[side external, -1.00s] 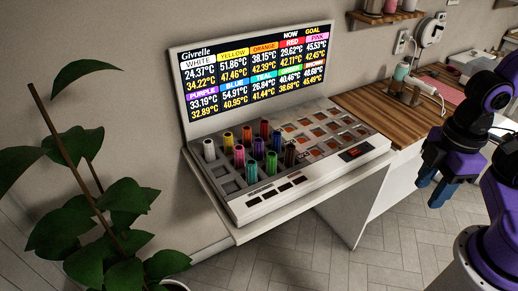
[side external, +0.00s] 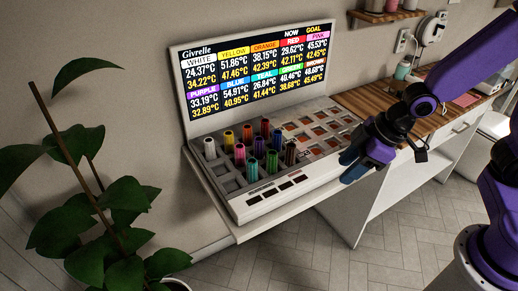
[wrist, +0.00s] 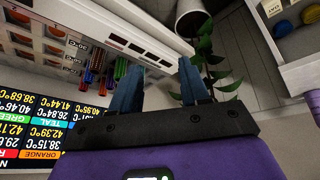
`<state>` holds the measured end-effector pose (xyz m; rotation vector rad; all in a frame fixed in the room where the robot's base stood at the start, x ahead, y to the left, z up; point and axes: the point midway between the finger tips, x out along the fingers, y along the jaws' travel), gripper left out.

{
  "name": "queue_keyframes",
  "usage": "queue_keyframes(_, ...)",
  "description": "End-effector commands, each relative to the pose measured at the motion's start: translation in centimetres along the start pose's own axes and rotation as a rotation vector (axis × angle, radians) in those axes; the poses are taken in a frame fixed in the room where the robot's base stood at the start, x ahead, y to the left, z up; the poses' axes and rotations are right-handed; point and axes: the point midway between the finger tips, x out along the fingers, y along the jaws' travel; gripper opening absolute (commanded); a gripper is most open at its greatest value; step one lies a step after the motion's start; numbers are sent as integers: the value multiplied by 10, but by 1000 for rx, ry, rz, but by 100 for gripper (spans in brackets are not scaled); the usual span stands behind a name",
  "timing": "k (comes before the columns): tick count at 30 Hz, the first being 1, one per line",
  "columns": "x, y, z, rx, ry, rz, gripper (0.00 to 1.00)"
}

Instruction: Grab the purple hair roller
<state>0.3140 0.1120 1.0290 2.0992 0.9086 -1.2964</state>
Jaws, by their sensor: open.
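The purple hair roller (side external: 259,148) stands upright in the middle row of the heater tray (side external: 240,213), between the pink roller (side external: 239,155) and the blue roller (side external: 277,141). My gripper (side external: 349,167) is at the tray's right end, open and empty, apart from the rollers. In the wrist view my gripper's blue fingers (wrist: 160,75) are spread with nothing between them.
Other rollers stand close around the purple one, including teal (side external: 251,172) and green (side external: 271,163). The tray's right half has empty slots. A temperature screen (side external: 255,75) stands behind the tray. A leafy plant (side external: 110,210) is at the left. A wooden counter (side external: 370,100) is behind my gripper.

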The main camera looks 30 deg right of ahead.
Motion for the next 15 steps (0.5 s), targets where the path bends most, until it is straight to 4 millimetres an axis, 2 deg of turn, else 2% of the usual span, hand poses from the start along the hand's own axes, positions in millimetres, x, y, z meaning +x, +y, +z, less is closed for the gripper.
queue_keyframes(1, 13, 13, -8, 25, 36, 14, 45)
queue_keyframes(6, 46, 56, -34, 95, 199, 56, 45)
queue_keyframes(10, 66, 90, -47, 144, 327, 83, 45)
queue_keyframes(15, 84, 129, -53, 204, 482, 113, 45)
